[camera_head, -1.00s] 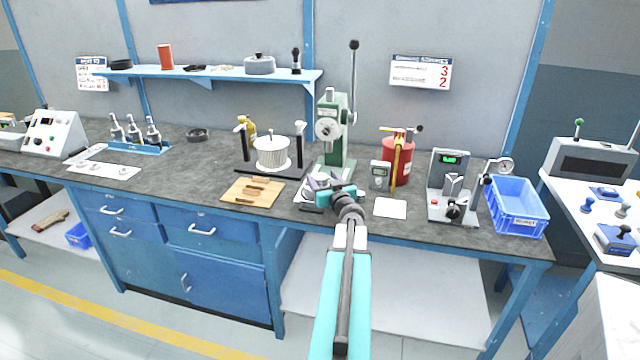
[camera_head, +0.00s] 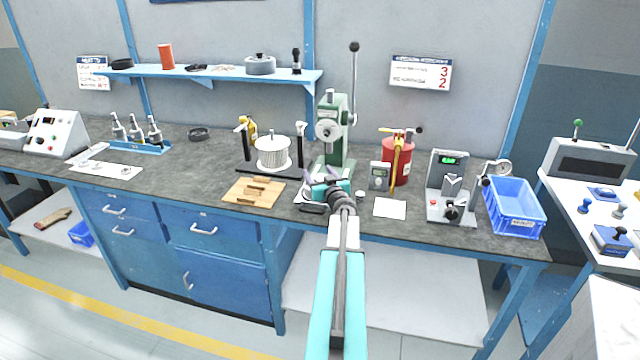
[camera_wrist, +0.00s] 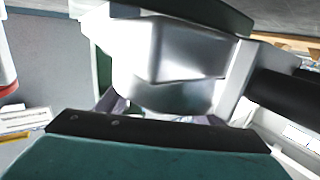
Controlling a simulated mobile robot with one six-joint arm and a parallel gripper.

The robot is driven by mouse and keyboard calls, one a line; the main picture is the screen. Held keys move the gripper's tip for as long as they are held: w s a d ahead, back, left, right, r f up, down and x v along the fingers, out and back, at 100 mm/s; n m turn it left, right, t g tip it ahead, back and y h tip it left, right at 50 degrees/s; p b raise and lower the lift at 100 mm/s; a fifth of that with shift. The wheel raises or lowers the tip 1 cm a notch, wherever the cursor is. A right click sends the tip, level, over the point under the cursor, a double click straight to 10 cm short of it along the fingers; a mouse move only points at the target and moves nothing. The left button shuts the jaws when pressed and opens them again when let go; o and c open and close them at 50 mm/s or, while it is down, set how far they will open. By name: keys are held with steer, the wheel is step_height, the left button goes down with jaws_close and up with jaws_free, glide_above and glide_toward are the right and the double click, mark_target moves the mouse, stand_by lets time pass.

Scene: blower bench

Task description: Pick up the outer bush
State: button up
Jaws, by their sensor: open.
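I cannot make out the outer bush for certain. A small pale round piece (camera_head: 360,195) lies just right of the gripper. In the wrist view a large shiny metal part (camera_wrist: 175,65) fills the middle, beyond the teal gripper body (camera_wrist: 150,155). I cannot tell what this part is, or whether anything is between the fingers.
Left of the gripper are a wooden board (camera_head: 254,191) and a white finned drum (camera_head: 273,153) on a black stand.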

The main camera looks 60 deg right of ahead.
steer(key=shift+c, duration=0.2)
steer(key=c, duration=1.4)
steer(key=shift+r, duration=0.1)
steer(key=shift+r+b, duration=0.35)
steer(key=shift+r, duration=0.7)
steer(key=shift+s+a+r, duration=0.2)
steer(key=shift+s+r, duration=0.15)
steer(key=shift+r, duration=0.25)
steer(key=s+d+r+b+v, duration=0.1)
steer(key=b+v, duration=0.1)
steer(key=v, duration=1)
steer(key=shift+s, duration=0.3)
steer(key=p+v, duration=0.1)
steer(key=p, duration=0.5)
steer(key=shift+s+a+r, duration=0.1)
steer(key=shift+s+a, duration=0.05)
steer(key=shift+s, duration=0.15)
